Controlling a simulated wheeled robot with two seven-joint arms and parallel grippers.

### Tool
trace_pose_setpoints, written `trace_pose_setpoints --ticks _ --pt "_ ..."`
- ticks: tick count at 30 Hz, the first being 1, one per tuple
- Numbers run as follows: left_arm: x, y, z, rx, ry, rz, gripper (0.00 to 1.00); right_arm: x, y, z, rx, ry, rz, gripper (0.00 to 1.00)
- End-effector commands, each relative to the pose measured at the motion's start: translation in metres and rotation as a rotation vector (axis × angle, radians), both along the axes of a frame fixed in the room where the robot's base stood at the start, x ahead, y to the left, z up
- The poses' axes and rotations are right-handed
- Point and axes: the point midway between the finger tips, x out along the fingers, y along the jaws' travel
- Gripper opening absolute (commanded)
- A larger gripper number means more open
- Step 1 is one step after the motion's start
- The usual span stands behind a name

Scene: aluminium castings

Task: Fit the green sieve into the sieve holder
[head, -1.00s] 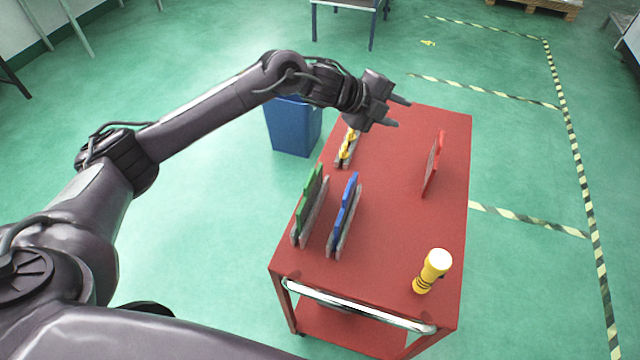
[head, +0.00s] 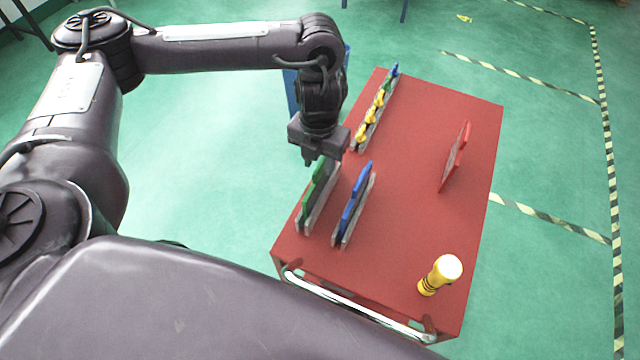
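The green sieve (head: 313,189) is a thin upright plate in a grey stand at the near left of the red cart. My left gripper (head: 318,160) points down at the far end of the green sieve and hides that end. Its fingertips are small and dark, so I cannot tell how far apart they are or whether they touch the sieve. A grey rail with several yellow pieces (head: 371,116) and a blue and green end lies along the far left edge. I cannot tell for sure which part is the sieve holder. My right gripper is out of view.
A blue plate (head: 351,210) stands in a similar grey stand just right of the green one. A red plate (head: 457,155) stands at the right, and a yellow flashlight-like object (head: 440,274) at the near right. The middle of the red cart top (head: 425,110) is clear.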

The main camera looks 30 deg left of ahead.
Motion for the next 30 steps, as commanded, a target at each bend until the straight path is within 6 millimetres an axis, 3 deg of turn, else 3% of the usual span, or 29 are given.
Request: trace_pose_setpoints --ticks 6,17,25,30 --pt "0.0 -0.002 -0.031 -0.001 0.004 0.002 0.35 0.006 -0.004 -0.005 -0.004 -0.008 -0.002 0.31" --pt "0.001 -0.002 -0.038 -0.001 0.0 0.001 0.35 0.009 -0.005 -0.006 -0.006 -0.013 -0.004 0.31" --pt "0.001 -0.002 -0.038 -0.001 0.0 0.001 0.02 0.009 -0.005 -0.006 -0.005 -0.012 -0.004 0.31" --pt "0.0 -0.002 -0.038 -0.001 0.0 0.001 0.0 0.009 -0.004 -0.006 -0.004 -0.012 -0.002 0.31"
